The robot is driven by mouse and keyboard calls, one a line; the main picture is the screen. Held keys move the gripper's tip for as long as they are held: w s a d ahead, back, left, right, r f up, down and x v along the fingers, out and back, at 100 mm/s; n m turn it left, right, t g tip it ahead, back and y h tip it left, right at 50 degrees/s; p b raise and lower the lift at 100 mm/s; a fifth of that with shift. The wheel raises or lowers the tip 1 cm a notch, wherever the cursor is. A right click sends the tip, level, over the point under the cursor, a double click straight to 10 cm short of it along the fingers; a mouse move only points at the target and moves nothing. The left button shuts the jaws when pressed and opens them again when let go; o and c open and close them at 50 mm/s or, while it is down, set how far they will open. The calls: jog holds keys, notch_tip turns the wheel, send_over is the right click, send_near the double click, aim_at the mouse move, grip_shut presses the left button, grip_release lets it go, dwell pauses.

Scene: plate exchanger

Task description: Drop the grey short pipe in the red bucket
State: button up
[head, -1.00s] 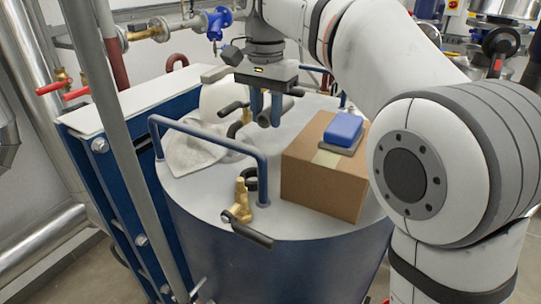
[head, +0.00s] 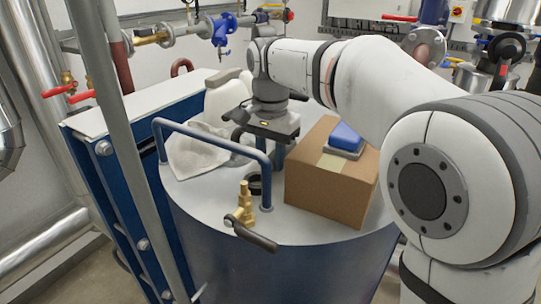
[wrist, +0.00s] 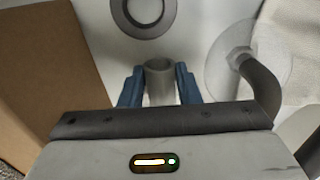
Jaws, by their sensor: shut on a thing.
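The grey short pipe (wrist: 160,80) stands between the blue fingers of my gripper (wrist: 160,86) in the wrist view, its open end facing the camera. The fingers are shut on it. In the head view my gripper (head: 276,152) is low over the tank lid, between the blue rail and the cardboard box. The pipe is hidden there. I cannot make out the red bucket in either current view.
The cardboard box (head: 325,185) with a blue item (head: 344,136) on top stands close to the right. A blue rail (head: 213,140), brass valve (head: 243,205), black ring (head: 254,183), white cloth (head: 197,152) and white jug (head: 226,98) crowd the tank lid (head: 195,190).

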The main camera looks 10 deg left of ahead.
jog(key=o, duration=1.1)
jog(key=shift+f, duration=0.1)
